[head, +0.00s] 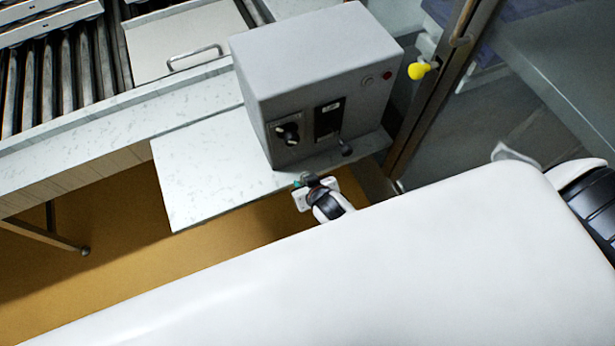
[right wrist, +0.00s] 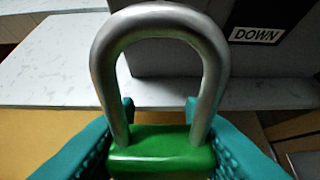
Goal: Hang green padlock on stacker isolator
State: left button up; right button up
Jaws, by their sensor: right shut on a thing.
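The green padlock (right wrist: 162,152) stands upright in the right wrist view, its steel shackle (right wrist: 160,20) arching up. My right gripper (right wrist: 160,140), with teal fingers, is shut on its green body. In the head view my right gripper (head: 312,187) is small, just in front of and below the grey control box (head: 315,65). Only a speck of green shows there. The box front has a black rotary handle (head: 288,133), seemingly the isolator, and a black panel (head: 329,118). The shackle is apart from the handle. My left gripper is not in view.
A pale marbled ledge (head: 205,175) lies under and left of the box. A roller conveyor (head: 60,80) is at the upper left.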

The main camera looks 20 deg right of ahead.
jog(key=shift+w+a+f+b, duration=0.1)
jog(key=shift+w+f+b, duration=0.2)
jog(key=shift+w+b, duration=0.95)
jog(key=shift+w+f+b, duration=0.35)
jog(key=shift+w+b, duration=0.15)
jog(key=shift+w, duration=1.45)
jog(key=shift+w+a+f+b, duration=0.1)
jog(key=shift+w+f+b, duration=0.2)
jog(key=shift+w+b, duration=0.95)
jog(key=shift+w+p, duration=0.4)
jog(key=o, duration=1.1)
jog(key=shift+s, duration=0.1)
jog(key=v, duration=1.2)
